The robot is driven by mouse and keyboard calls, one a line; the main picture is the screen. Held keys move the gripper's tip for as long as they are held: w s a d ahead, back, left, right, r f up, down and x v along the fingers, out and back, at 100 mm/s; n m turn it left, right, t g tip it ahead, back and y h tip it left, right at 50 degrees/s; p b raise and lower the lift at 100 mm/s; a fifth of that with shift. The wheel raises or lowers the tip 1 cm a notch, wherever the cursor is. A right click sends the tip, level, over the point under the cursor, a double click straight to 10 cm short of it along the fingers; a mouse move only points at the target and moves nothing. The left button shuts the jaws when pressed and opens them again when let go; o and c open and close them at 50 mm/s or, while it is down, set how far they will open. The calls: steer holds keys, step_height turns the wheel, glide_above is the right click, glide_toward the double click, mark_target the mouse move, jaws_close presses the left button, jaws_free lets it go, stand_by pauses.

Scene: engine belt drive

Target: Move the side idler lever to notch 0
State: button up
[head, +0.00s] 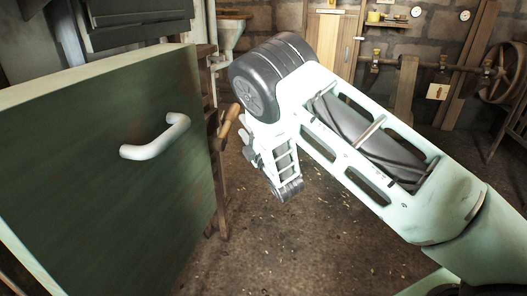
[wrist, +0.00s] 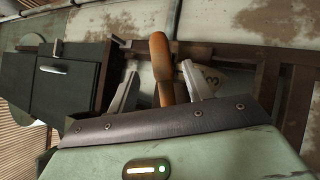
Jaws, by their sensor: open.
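The side idler lever shows as an orange-brown wooden handle (wrist: 160,62). In the wrist view it stands nearly upright between the two pale fingers of my open gripper (wrist: 159,78). I cannot tell whether a finger touches it. In the head view the handle (head: 229,122) shows just right of the green panel, close to the left side of my gripper (head: 246,137). A pale plate with a dark "3" (wrist: 210,80) lies behind the right finger in the wrist view. The lever's lower end and the other notch marks are hidden.
A large green panel (head: 100,150) with a white bar handle (head: 155,136) fills the left of the head view, close to my gripper. Dark brown frame bars (wrist: 235,55) run behind the lever. A spoked wheel (head: 503,72) stands far right. The floor (head: 270,240) below is clear.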

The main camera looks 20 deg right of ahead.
steer(key=b+v, duration=0.4)
steer(key=v, duration=0.7)
steer(key=shift+s, duration=0.3)
steer(key=shift+d, duration=0.1)
